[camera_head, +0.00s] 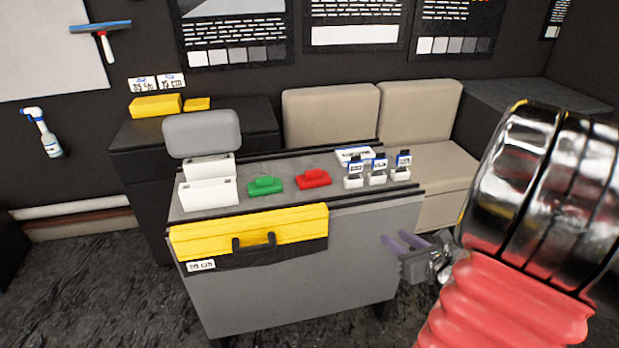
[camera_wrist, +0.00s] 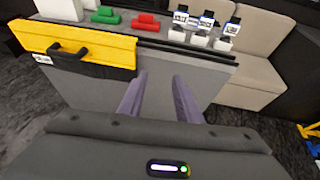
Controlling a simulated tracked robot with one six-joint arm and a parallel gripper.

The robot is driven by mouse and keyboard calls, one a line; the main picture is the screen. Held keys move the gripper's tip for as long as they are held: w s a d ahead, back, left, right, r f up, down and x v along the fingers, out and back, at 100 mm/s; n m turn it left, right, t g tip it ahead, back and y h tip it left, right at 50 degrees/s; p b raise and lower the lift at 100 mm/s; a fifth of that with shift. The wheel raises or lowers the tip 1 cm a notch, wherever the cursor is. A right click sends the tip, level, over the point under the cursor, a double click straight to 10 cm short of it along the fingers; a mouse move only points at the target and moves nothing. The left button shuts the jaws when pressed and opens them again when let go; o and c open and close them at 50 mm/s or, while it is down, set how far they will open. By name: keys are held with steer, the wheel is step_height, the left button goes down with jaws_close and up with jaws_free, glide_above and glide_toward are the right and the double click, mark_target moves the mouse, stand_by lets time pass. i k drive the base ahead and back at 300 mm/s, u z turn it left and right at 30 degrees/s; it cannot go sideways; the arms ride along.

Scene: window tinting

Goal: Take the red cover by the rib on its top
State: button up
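The red cover (camera_head: 314,178) lies on the grey top of the bench (camera_head: 300,160), with a raised rib along its top. It also shows in the wrist view (camera_wrist: 146,22) near the upper edge. A green cover (camera_head: 265,185) of similar shape lies to its left. My gripper (camera_head: 405,243) is in front of the bench's right side, below the level of the top and well apart from the red cover. In the wrist view its two purple fingers (camera_wrist: 158,95) stand apart with nothing between them.
A white box (camera_head: 208,192) with a grey pad stands at the left of the bench top. Several small stands with labelled bottles (camera_head: 378,170) are to the right of the red cover. A yellow case (camera_head: 250,233) with a black handle hangs at the front. A beige sofa (camera_head: 425,130) stands behind.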

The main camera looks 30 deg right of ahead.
mark_target(315, 178)
steer(key=u, duration=0.1)
steer(key=i, duration=1)
steer(key=z, duration=0.05)
